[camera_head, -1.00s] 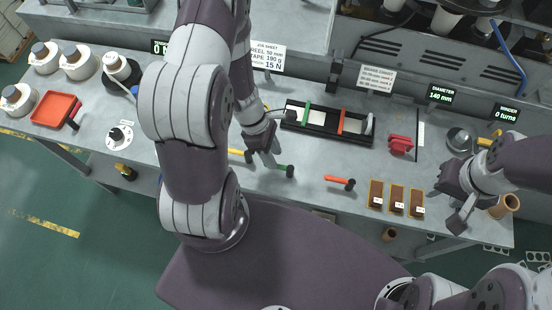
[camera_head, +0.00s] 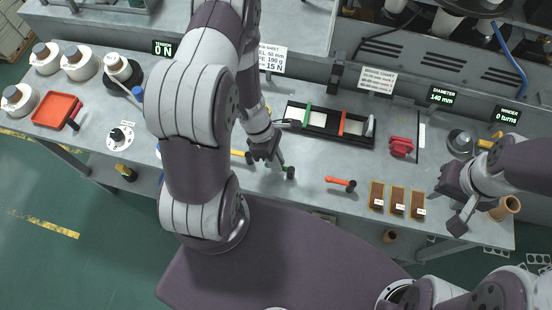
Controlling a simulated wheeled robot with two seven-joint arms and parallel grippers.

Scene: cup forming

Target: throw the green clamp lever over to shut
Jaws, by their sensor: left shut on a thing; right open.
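The green clamp lever (camera_head: 290,173) lies near the front edge of the bench, its dark knob and a little green showing. My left gripper (camera_head: 279,162) is shut on the green clamp lever, just behind its knob, and hides most of the handle. A yellow lever (camera_head: 238,153) is just left of it and an orange lever (camera_head: 340,181) is to its right. My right gripper (camera_head: 457,217) is open and empty at the right end of the bench.
A black fixture (camera_head: 327,132) with green and red bars stands behind the levers. Brown blocks in yellow frames (camera_head: 397,200) are at the front right, with a brown tube (camera_head: 507,207) beyond my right gripper. A red part (camera_head: 401,146) sits behind them.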

